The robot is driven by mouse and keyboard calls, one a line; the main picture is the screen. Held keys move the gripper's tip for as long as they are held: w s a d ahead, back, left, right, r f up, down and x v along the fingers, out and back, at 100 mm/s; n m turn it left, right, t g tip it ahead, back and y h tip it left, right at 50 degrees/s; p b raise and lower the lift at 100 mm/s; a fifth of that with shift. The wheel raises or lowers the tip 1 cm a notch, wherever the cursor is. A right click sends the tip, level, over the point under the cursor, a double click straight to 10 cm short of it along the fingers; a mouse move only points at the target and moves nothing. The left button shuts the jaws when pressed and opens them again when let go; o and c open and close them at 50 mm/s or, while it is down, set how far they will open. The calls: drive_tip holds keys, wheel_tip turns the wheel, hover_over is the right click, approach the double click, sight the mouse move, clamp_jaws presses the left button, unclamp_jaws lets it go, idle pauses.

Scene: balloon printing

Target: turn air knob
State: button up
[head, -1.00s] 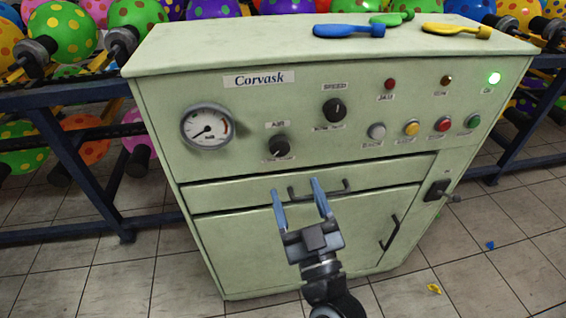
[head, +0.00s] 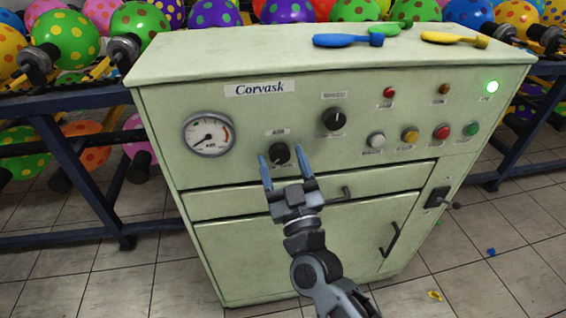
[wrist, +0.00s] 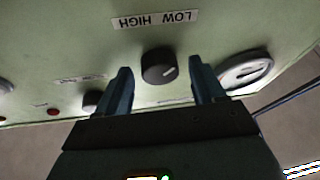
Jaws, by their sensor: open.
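The air knob (head: 279,153) is a round black knob on the front of the pale green Corvask machine, below a small label and right of the gauge. My gripper (head: 282,157) has its two blue fingers open, one on each side of the knob in the head view. In the wrist view, which is upside down, the air knob (wrist: 159,67) sits between the fingertips, with visible space on both sides. A light mark shows on its face. A LOW HIGH label (wrist: 155,19) is beside it. I cannot tell whether either finger touches the knob.
The pressure gauge (head: 208,134) is left of the knob and the speed knob (head: 334,119) is up and right. Several coloured buttons (head: 410,135) sit farther right. A drawer handle (head: 346,192) is below. Flat balloons (head: 347,40) lie on top; balloon racks stand behind.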

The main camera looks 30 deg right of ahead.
drive_tip(key=shift+c, duration=0.3)
drive_tip(key=c, duration=1)
drive_tip(key=shift+a+m+h+p, duration=0.1)
drive_tip(key=shift+m+h+p, duration=0.3)
drive_tip(key=shift+m, duration=0.2)
drive_tip(key=m+h+p, duration=0.2)
drive_tip(key=m, duration=0.2)
drive_tip(key=shift+a+r+g, duration=0.1)
drive_tip(key=shift+r+g, duration=0.05)
drive_tip(key=shift+g, duration=0.15)
drive_tip(key=m+g+h+p, duration=0.1)
drive_tip(key=m, duration=0.2)
drive_tip(key=m+g+h+p, duration=0.1)
drive_tip(key=m, duration=0.2)
drive_tip(key=m+h, duration=0.2)
drive_tip(key=m, duration=0.1)
drive_tip(key=shift+w+a+m+g+p, duration=0.1)
drive_tip(key=shift+a+m+g+p, duration=0.1)
drive_tip(key=shift+m+g+p, duration=0.15)
drive_tip(key=m+g+p, duration=0.1)
drive_tip(key=m, duration=0.1)
drive_tip(key=m+g+h, duration=0.1)
drive_tip(key=m, duration=0.2)
drive_tip(key=shift+a+r+m+g+h+p, duration=0.1)
drive_tip(key=shift+m+g+h+p, duration=0.2)
drive_tip(key=shift+m+p, duration=0.1)
drive_tip(key=m+g+p, duration=0.2)
drive_tip(key=m, duration=0.3)
drive_tip(key=shift+m, duration=0.25)
